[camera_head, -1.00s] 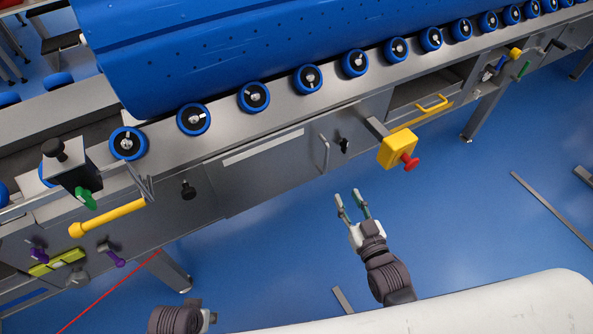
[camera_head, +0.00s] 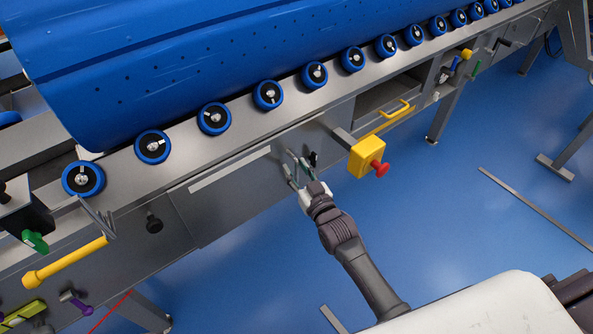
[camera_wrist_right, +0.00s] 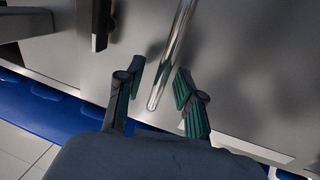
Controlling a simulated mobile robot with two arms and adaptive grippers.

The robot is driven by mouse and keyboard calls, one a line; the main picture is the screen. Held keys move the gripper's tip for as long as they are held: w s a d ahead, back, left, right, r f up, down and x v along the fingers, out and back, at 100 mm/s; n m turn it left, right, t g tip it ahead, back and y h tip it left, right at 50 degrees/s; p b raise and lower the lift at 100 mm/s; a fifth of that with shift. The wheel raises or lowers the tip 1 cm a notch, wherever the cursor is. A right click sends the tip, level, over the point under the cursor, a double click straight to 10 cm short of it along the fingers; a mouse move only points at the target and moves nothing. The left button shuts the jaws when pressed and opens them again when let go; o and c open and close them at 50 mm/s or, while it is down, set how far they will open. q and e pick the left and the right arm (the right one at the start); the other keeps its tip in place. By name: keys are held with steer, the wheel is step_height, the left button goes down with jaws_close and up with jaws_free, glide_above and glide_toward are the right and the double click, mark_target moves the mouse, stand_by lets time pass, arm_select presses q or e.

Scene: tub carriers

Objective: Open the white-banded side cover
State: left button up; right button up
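The side cover (camera_head: 222,205) is a grey metal panel on the front of the machine, with a white band (camera_head: 229,170) along its upper part. Its metal bar handle (camera_wrist_right: 172,55) shows in the right wrist view, standing out from the panel. My right gripper (camera_head: 294,166) is at the cover's right end, where it largely hides the handle in the head view. In the right wrist view the right gripper (camera_wrist_right: 159,77) is open, with the handle's end between its fingers and a gap on each side. My left gripper is not in view.
A black knob (camera_head: 313,159) sits just right of the handle. A yellow box with a red button (camera_head: 367,158) juts out further right. A yellow-handled lever (camera_head: 65,263) and another black knob (camera_head: 153,223) are at the left. The blue floor in front is open.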

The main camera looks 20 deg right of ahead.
steer(key=shift+w, duration=0.15)
jaws_close()
stand_by(0.4)
